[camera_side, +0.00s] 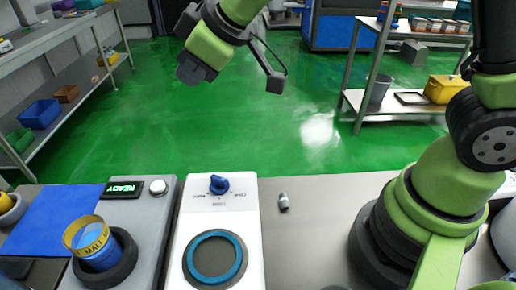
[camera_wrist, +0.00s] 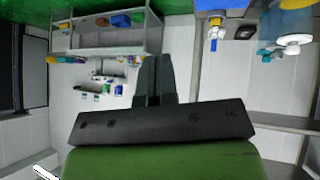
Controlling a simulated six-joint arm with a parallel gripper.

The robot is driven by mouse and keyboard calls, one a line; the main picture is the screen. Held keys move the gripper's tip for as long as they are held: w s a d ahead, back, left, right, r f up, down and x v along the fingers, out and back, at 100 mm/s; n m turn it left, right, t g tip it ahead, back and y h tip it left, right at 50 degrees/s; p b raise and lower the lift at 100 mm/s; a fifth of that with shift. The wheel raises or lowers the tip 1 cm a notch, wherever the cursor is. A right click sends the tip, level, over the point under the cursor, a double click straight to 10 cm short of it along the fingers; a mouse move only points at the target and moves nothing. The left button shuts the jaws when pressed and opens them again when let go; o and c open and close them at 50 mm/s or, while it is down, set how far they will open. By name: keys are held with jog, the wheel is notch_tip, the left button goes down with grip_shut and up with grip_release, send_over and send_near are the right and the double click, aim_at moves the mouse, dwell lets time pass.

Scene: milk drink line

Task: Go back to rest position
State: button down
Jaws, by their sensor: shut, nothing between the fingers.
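My gripper (camera_side: 194,70) hangs high in the side view, above the green floor and beyond the far edge of the worktop, apart from everything on it. In the wrist view its dark fingers (camera_wrist: 154,68) are together with nothing between them. On the worktop, a blue cup with a yellow band (camera_side: 88,243) marked MALT sits in a dark round holder on a grey unit (camera_side: 154,241) with a READY display (camera_side: 123,189). A white unit (camera_side: 218,210) beside it has a blue knob (camera_side: 219,184) and a blue ring (camera_side: 215,259).
A small grey cylinder (camera_side: 283,201) stands on the bare worktop (camera_side: 310,230) right of the white unit. A blue mat (camera_side: 52,220) lies at the left. Shelves with bins (camera_side: 40,113) stand back left, and a rack with a yellow bin (camera_side: 444,89) back right.

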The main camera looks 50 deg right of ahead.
jog(key=s+d+r+m, duration=0.2)
jog(key=s+d+m, duration=0.1)
jog(key=s, duration=0.4)
jog(key=s+d+r+m, duration=0.2)
jog(key=s+d+m, duration=0.1)
jog(key=s, duration=0.4)
jog(key=s+d+r+m, duration=0.2)
jog(key=s+d+m, duration=0.1)
jog(key=s+m, duration=0.2)
jog(key=s, duration=0.2)
jog(key=shift+s+d+r+m+g+h, duration=0.2)
jog(key=shift+s+d+m+g+h, duration=0.1)
jog(key=shift+s+h, duration=0.1)
jog(key=shift+w, duration=0.1)
jog(key=w+a+n+g, duration=0.1)
jog(key=w+a+n, duration=0.2)
jog(key=w, duration=0.4)
jog(key=w+a+n+g, duration=0.1)
jog(key=w+a+n, duration=0.15)
jog(key=w, duration=0.35)
jog(key=w+a+f+n+g, duration=0.2)
jog(key=w+a+f+n, duration=0.5)
jog(key=w+a+f, duration=0.3)
notch_tip(320, 180, down, 2)
jog(key=shift+w+a+n+g, duration=0.35)
jog(key=shift+w+a+g, duration=0.05)
jog(key=shift+a, duration=0.1)
